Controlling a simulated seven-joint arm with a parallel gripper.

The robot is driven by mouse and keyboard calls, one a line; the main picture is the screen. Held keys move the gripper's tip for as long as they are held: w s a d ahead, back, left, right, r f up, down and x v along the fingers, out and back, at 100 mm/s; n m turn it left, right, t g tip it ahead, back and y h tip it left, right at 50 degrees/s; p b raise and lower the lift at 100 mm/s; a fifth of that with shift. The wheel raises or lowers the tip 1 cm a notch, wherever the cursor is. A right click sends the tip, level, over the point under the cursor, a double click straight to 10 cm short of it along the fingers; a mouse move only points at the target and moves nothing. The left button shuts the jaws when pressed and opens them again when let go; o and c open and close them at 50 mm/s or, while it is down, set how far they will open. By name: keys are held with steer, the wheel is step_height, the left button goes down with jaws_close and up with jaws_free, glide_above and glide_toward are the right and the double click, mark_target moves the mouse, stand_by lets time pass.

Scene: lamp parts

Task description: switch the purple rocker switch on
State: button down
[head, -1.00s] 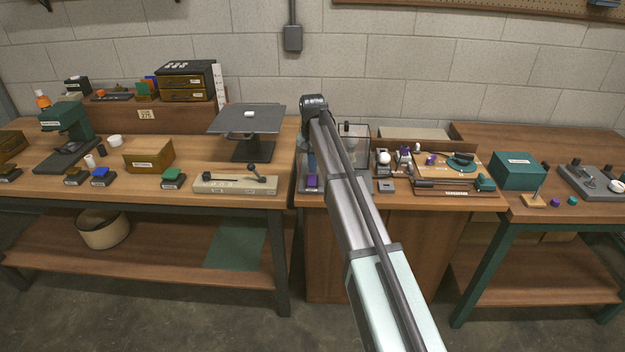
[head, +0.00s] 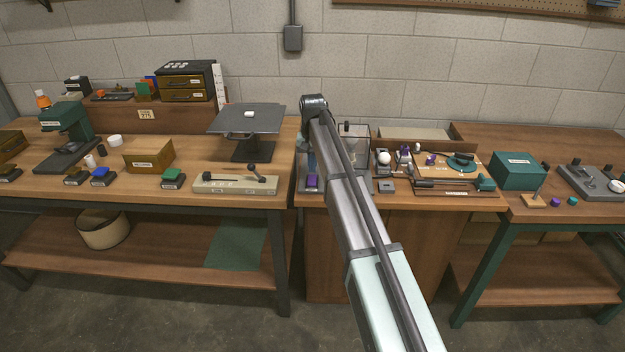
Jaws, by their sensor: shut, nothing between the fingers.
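A small purple block (head: 312,181), which looks like the purple rocker switch, sits near the front edge of the middle bench, just left of my arm. It is too small to tell which way the rocker is tipped. My gripper (head: 312,168) is a narrow grey-blue shape coming down just behind and above the purple block, partly hidden by my arm. It is shut with nothing in it. I cannot tell whether its tip touches the switch.
A clear box (head: 354,140) stands right behind my arm. A board with a teal disc (head: 461,162) and a teal box (head: 518,170) lie further right. On the left bench are a beige lever unit (head: 236,185), a raised grey plate (head: 247,118) and a wooden box (head: 149,154).

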mark_target(312, 176)
steer(key=shift+f, duration=1.1)
stand_by(0.8)
steer(key=shift+r, duration=3.55)
